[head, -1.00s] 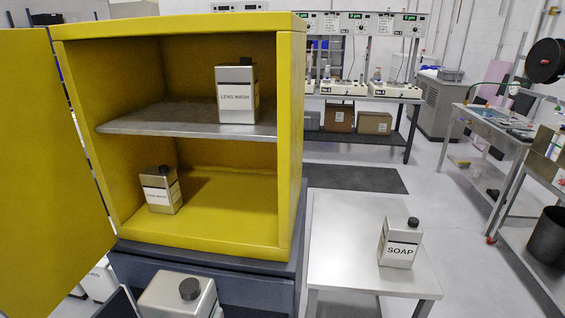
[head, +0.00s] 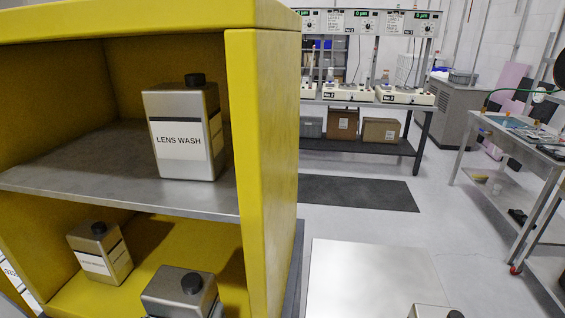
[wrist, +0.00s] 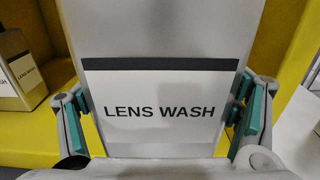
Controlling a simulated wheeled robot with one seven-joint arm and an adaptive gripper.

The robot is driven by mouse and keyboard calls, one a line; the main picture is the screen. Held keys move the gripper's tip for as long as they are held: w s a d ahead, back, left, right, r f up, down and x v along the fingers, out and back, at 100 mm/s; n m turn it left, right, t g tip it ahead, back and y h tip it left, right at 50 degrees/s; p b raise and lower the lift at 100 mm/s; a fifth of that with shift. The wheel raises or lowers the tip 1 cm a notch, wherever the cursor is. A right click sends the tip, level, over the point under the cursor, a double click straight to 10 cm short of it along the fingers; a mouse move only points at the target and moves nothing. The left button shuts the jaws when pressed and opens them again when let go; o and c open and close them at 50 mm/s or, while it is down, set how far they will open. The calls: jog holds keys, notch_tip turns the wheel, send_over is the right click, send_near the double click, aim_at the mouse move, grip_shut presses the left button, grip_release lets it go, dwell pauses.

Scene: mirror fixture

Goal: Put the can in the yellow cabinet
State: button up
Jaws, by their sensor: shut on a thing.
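My gripper (wrist: 160,112) has its fingers on both sides of a silver LENS WASH can (wrist: 160,30) and is shut on it. The held can also shows at the bottom of the head view (head: 180,293), upright with a black cap, at the lower opening of the yellow cabinet (head: 262,170). My gripper is out of the head view. I cannot tell how far inside the can is, or whether its base touches the cabinet floor.
A LENS WASH can (head: 183,130) stands on the metal shelf (head: 60,180). Another can (head: 100,252) stands on the cabinet floor at left, apart from the held one. The cabinet's right wall is close. A pale side table (head: 365,280) with the SOAP can (head: 435,311) is at right.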

jog(key=shift+w+a+f+p, duration=0.2)
jog(key=shift+w+a+f, duration=0.5)
jog(key=shift+w, duration=1.75)
jog(key=shift+w+a+f+p, duration=0.2)
jog(key=shift+w+a+f, duration=0.45)
jog(key=shift+w, duration=1.75)
jog(key=shift+w+a+f+p, duration=0.3)
jog(key=shift+w+f, duration=0.7)
jog(key=shift+w, duration=1.45)
jog(key=shift+a+f, duration=0.1)
jog(key=shift+f, duration=0.05)
jog(key=o, duration=1.9)
jog(key=shift+s, duration=0.3)
jog(key=s, duration=0.7)
jog(key=s+a+b, duration=0.1)
jog(key=s, duration=0.3)
jog(key=shift+s, duration=0.25)
